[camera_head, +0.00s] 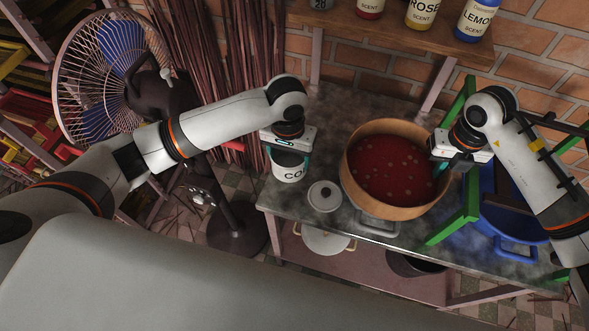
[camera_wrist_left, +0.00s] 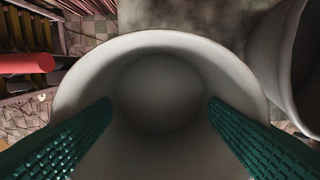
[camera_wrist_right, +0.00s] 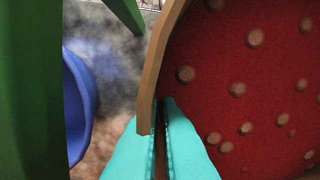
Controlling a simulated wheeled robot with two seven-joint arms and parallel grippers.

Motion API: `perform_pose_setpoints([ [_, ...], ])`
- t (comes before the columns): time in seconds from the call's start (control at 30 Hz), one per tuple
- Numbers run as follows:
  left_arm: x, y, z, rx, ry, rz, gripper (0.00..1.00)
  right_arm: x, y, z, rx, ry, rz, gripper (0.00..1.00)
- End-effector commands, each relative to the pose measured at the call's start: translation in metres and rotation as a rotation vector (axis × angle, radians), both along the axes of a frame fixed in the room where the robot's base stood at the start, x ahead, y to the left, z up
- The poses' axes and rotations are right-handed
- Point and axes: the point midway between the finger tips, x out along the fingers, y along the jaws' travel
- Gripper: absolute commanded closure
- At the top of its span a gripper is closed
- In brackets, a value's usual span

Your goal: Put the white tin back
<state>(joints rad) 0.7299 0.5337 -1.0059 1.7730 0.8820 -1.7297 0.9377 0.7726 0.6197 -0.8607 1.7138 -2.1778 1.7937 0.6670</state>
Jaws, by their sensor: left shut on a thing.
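The white tin (camera_head: 289,172) with dark lettering "CO" stands upright near the left end of the grey table. That view looks down into the tin (camera_wrist_left: 160,90), which appears empty. I cannot tell whether its base touches the table. My right gripper (camera_head: 440,155) is at the right rim of a round wooden tub (camera_head: 383,211) of red, lumpy contents. In the right wrist view its fingers are close together on the tub's rim (camera_wrist_right: 160,60).
A shelf (camera_head: 390,32) with scent bottles is behind. A green frame (camera_head: 460,215) and blue tub (camera_head: 510,222) are at right. A fan (camera_head: 105,75) is at left.

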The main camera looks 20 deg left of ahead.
Motion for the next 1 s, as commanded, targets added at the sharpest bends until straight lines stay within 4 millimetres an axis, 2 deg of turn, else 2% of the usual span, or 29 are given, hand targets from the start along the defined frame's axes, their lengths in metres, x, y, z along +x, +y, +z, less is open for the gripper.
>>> perform_pose_setpoints([
  [0.3,-0.002,0.000,-0.052,0.001,0.004,-0.001,0.59,0.000,0.000,0.008,0.001,-0.001,0.002,1.00],
  [0.47,-0.001,0.000,-0.067,0.002,0.003,0.000,0.59,0.000,0.000,0.009,0.001,-0.001,0.002,1.00],
  [0.63,-0.001,0.000,-0.091,0.002,0.003,0.000,0.59,0.000,0.000,0.012,0.001,-0.001,0.002,1.00],
  [0.73,-0.001,0.000,-0.097,0.001,0.002,-0.002,0.59,0.000,0.000,0.012,0.001,-0.001,0.002,1.00],
  [1.0,-0.001,0.000,-0.098,0.001,0.001,-0.001,0.59,0.000,0.000,0.012,0.001,-0.001,0.003,1.00],
])
